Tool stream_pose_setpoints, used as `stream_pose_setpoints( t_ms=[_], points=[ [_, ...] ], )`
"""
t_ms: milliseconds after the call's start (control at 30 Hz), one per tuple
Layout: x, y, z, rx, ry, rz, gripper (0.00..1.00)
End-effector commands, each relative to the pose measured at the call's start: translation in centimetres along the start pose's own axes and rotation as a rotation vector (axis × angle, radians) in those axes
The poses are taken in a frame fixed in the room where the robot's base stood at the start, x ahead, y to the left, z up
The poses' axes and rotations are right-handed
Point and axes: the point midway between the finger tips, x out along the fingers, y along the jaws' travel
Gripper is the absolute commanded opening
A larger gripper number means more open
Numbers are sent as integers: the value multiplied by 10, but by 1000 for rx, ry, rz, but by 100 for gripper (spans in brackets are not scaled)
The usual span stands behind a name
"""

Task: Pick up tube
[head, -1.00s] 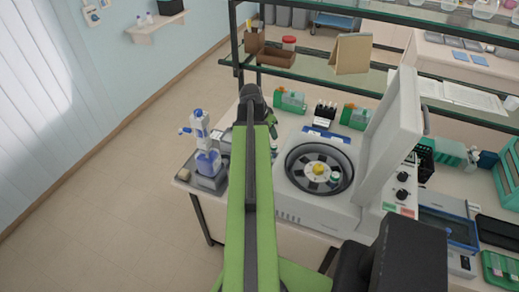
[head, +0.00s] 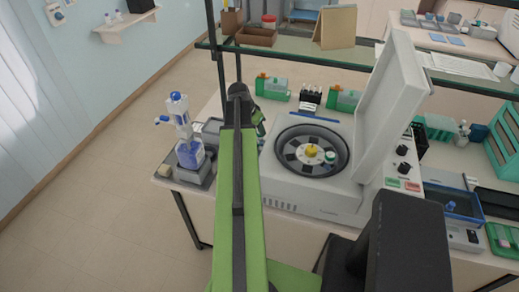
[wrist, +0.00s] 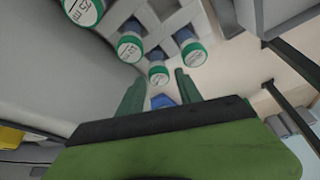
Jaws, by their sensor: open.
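In the wrist view several tubes with teal caps and white round tops stand in a pale grey rack (wrist: 172,22). One tube (wrist: 158,75) is nearest the gap between my fingers, just beyond their tips. Other tubes are at its left (wrist: 130,48), its right (wrist: 193,52) and the top left corner (wrist: 83,10). My gripper (wrist: 160,84) is open, with its two dark green fingers apart and no tube seen held. A blue patch shows between the fingers; I cannot tell what it is. In the head view my gripper is mostly hidden behind my arm.
The open centrifuge (head: 350,205) stands on the bench right of my arm, its lid (head: 385,95) raised. A bottle apparatus (head: 187,150) stands left. Green boxes (head: 273,88) and a dark tube rack (head: 311,95) are behind. A glass shelf (head: 360,58) crosses above the bench's back.

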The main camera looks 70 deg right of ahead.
Motion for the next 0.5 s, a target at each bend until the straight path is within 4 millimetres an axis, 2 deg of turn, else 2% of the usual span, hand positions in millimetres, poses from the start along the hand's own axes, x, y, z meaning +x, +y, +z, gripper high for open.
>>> stream_pose_setpoints(
  t_ms=[33, 167, 267, 500],
  points=[
    [10, 0, 1, 0, 0, 0, 42],
    [8, 0, 0, -1, 0, -1, 42],
    [15, 0, 2, -1, 0, -1, 42],
    [56, 1, 7, -1, 0, -1, 42]
  ],
)
